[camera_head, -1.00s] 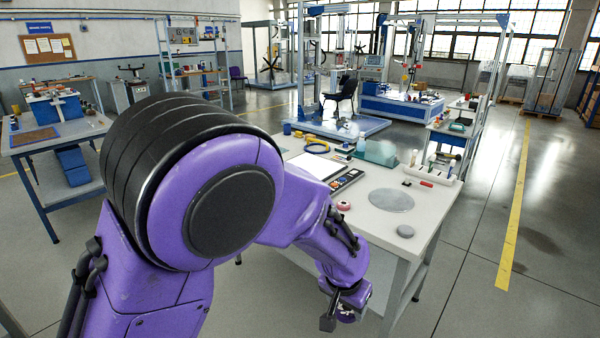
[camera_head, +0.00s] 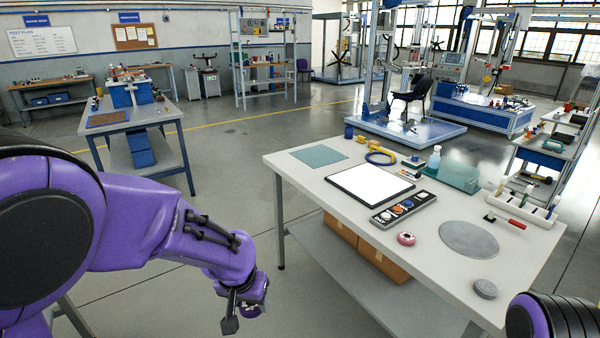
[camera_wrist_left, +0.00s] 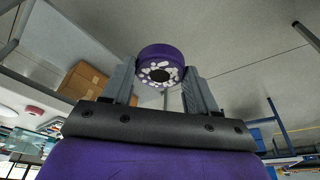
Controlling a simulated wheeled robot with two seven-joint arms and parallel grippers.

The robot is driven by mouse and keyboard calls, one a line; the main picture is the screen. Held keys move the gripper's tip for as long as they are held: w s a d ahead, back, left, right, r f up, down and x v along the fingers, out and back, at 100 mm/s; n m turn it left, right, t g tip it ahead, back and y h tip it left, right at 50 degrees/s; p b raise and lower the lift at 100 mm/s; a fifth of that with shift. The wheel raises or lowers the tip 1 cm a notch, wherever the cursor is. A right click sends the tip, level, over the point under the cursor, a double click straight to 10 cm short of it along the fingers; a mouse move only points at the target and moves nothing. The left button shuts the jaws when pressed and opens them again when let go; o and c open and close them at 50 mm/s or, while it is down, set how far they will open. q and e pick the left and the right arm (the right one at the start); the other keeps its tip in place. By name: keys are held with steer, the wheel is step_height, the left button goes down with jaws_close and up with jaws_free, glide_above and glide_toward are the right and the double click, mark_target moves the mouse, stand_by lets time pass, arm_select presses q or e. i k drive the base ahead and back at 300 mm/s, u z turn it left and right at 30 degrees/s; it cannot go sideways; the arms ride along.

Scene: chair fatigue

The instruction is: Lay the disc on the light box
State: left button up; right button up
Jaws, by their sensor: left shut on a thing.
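My left gripper (camera_head: 243,300) hangs in front of and left of the work table, apart from it. In the left wrist view its two fingers (camera_wrist_left: 160,85) are shut on a purple disc (camera_wrist_left: 161,57) with white spots and a dark centre. In the head view the held disc is small and partly hidden by the gripper. The light box (camera_head: 370,184), a bright white panel with a dark frame, lies flat on the table, its top bare. It is up and to the right of the gripper. My right arm shows at the bottom right; its gripper is out of view.
A teal mat (camera_head: 318,156) lies behind left. Boxes (camera_head: 384,263) stand below.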

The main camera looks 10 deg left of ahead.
mark_target(362, 184)
steer(key=u, duration=0.35)
steer(key=i, duration=1.55)
steer(key=z, duration=1.15)
steer(key=i, duration=0.4)
steer(key=z, duration=0.5)
